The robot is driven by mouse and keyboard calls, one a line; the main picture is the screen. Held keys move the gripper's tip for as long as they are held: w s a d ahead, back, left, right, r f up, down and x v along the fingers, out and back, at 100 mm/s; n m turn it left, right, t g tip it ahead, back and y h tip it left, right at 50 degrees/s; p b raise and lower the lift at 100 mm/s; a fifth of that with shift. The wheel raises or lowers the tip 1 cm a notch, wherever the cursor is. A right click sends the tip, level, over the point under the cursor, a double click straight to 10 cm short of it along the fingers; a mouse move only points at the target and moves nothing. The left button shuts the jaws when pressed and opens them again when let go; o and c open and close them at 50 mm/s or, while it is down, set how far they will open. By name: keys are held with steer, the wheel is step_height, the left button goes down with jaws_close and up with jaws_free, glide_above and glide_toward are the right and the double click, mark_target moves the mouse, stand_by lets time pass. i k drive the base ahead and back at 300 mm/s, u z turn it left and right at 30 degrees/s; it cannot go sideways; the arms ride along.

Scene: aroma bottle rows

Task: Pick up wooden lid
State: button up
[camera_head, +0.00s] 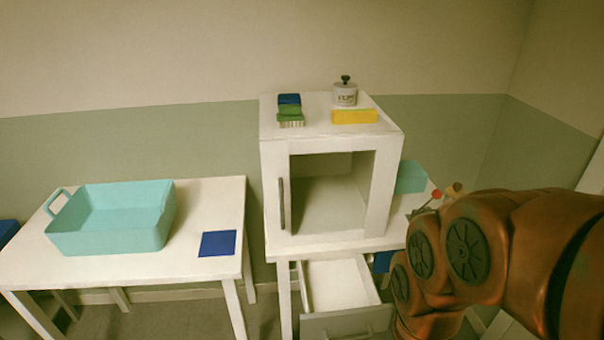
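A small tan, wood-coloured piece (454,188) shows just above my arm at the right, on or over the table beside the white cabinet. It may be the wooden lid, but it is too small and too covered by my arm to be sure. A small red round piece (436,194) is just left of it. What these pieces rest on is mostly hidden. My copper-coloured arm fills the lower right and bends down past the bottom edge. My gripper is not visible.
A white cabinet (383,190) stands open-fronted and empty, with a jar (345,95), a yellow block (354,117) and a brush (290,114) on top. Below it a drawer (345,322) is pulled out. A turquoise basket (105,236) and blue square (217,243) are on the left table (200,205).

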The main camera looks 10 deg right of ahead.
mark_target(456, 190)
steer(key=z, duration=2.5)
steer(key=i, duration=1.1)
steer(key=u, duration=3.15)
steer(key=i, duration=0.1)
steer(key=u, duration=0.05)
